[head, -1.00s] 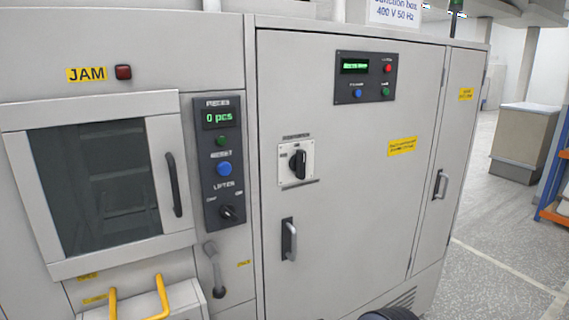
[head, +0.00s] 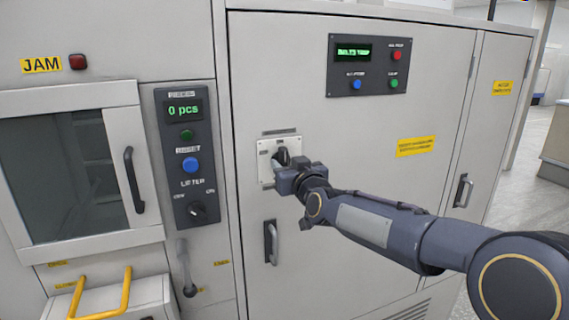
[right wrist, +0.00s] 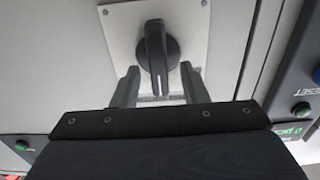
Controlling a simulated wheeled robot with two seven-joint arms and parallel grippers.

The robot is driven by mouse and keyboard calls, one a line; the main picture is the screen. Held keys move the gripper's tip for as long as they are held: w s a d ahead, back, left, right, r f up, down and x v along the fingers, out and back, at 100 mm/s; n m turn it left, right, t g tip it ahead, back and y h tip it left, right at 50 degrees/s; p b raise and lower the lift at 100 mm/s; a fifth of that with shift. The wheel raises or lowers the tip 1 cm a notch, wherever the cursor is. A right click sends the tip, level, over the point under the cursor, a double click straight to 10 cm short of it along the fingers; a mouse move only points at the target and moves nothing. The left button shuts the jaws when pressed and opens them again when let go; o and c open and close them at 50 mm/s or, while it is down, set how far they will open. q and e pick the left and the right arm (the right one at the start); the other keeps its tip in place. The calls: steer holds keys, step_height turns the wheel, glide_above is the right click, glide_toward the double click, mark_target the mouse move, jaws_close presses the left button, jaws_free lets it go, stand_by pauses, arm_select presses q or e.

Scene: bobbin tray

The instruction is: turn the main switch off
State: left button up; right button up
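The main switch is a black rotary knob (head: 283,157) on a pale square plate (head: 265,172) on the grey cabinet door. In the right wrist view the knob (right wrist: 155,50) stands upright on its plate (right wrist: 190,22). My right gripper (head: 284,166) reaches the plate from the right and hides part of the knob in the head view. In the right wrist view its two fingers (right wrist: 158,78) are apart, one on each side of the knob's lower end, with gaps visible. My left gripper is not in view.
A door handle (head: 271,242) sits below the switch. To the left is a dark panel (head: 172,232) with a reset button and lifter knob, beside a windowed door (head: 135,170). A display panel (head: 345,82) sits above right. Yellow bars (head: 126,290) stick out at lower left.

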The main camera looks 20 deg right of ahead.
steer(key=shift+w+d, duration=0.15)
steer(key=shift+w, duration=0.85)
steer(key=shift+c, duration=0.4)
jaws_close()
